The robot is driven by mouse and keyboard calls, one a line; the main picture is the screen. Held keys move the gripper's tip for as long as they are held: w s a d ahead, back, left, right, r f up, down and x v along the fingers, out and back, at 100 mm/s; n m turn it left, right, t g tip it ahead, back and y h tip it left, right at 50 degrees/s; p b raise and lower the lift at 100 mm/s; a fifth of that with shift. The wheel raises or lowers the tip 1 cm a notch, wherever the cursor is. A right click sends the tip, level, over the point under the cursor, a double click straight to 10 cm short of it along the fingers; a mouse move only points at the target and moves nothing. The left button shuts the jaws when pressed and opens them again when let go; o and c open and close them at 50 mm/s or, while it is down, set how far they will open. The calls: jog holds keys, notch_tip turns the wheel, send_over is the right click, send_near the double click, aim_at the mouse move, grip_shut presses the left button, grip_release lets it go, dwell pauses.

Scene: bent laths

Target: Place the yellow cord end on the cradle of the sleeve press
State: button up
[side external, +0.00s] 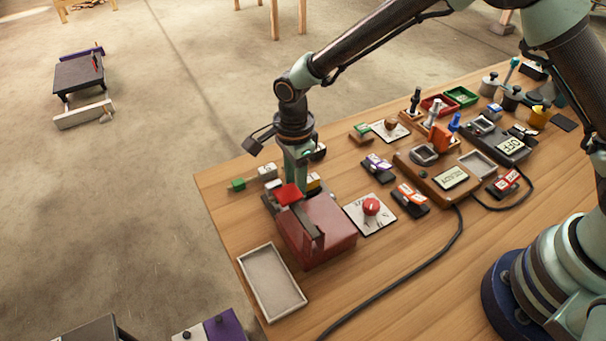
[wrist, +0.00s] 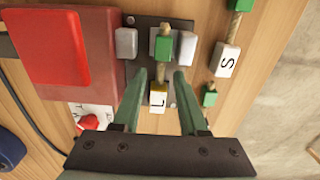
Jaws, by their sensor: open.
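The sleeve press (side external: 318,232) is a red block near the table's left corner; its red body (wrist: 75,50) fills the upper left of the wrist view. Beside it is a dark plate (wrist: 146,22) with light grey blocks, seemingly the cradle. A short tan cord lies across the plate, with a green end (wrist: 163,46) and a yellow end (wrist: 158,99) bearing a white tag marked L. My gripper (wrist: 158,76) is open, its green fingers on either side of the yellow end with gaps showing. In the side view my gripper (side external: 296,183) is low behind the press. Contact under the yellow end cannot be told.
Another cord with a white S tag (wrist: 227,60) and green ends lies right of the plate. An empty grey tray (side external: 271,282) stands at the front edge. A red knob (side external: 371,206) and a READY box (side external: 437,180) stand to the right, with a black cable trailing forward.

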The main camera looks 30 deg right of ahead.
notch_tip(320, 180, up, 12)
jog(key=s+d+r+n+t, duration=0.1)
jog(key=d+r+n, duration=0.3)
jog(key=d+r, duration=0.25)
jog(key=s+d+r+n+t, duration=0.2)
jog(key=s+d+n, duration=0.4)
jog(key=d+n, duration=0.1)
jog(key=s+d+r+n+t, duration=0.2)
jog(key=s+d+n, duration=0.4)
jog(key=d, duration=0.3)
jog(key=shift+r+n+t, duration=0.3)
jog(key=shift+n, duration=0.2)
